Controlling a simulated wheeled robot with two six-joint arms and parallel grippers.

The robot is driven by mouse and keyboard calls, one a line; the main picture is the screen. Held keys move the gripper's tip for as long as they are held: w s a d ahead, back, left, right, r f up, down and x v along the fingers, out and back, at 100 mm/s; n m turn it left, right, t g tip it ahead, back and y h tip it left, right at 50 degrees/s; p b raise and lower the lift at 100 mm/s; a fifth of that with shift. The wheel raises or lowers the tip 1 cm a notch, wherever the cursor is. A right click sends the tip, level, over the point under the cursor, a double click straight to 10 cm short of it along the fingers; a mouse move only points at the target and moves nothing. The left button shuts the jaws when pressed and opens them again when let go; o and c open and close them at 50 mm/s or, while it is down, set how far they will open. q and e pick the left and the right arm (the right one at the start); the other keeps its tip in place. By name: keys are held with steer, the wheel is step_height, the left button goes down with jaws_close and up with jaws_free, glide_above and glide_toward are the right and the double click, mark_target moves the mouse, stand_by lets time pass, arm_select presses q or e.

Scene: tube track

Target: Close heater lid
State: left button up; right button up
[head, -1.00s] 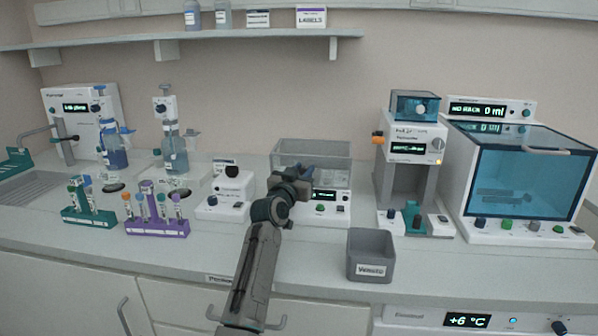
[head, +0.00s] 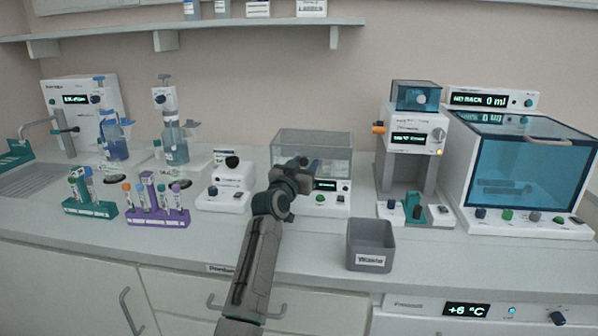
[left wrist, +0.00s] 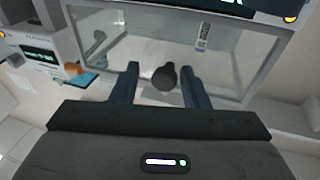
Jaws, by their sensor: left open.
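The heater (head: 340,186) is a white unit with a green display and knobs on its front, at mid-counter. Its clear, grey-framed lid (head: 312,142) stands behind and above the front panel; how far it is raised is hard to tell. My left gripper (head: 302,163) is in front of the lid. In the left wrist view the open fingers (left wrist: 160,85) lie on either side of a dark round knob (left wrist: 164,78), with gaps on both sides. The clear lid panel (left wrist: 125,58) fills the area beyond. My left wrist hides the heater's left front. My right gripper is out of view.
A grey waste bin (head: 370,244) stands at the counter's front edge, right of my arm. A white device (head: 226,190) is close on the left, and a dispensing machine (head: 414,140) is to the right. Purple (head: 158,220) and green (head: 90,208) tube racks stand farther left.

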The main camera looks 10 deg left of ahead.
arm_select(q)
steer(key=shift+s+a+f, duration=0.2)
steer(key=shift+s+f, duration=0.1)
steer(key=shift+f, duration=0.05)
steer(key=r+b+v, duration=0.1)
steer(key=v, duration=0.9)
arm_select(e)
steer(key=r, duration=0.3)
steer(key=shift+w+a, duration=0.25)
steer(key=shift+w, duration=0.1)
arm_select(q)
steer(key=shift+s+f, duration=0.1)
steer(key=shift+f, duration=0.1)
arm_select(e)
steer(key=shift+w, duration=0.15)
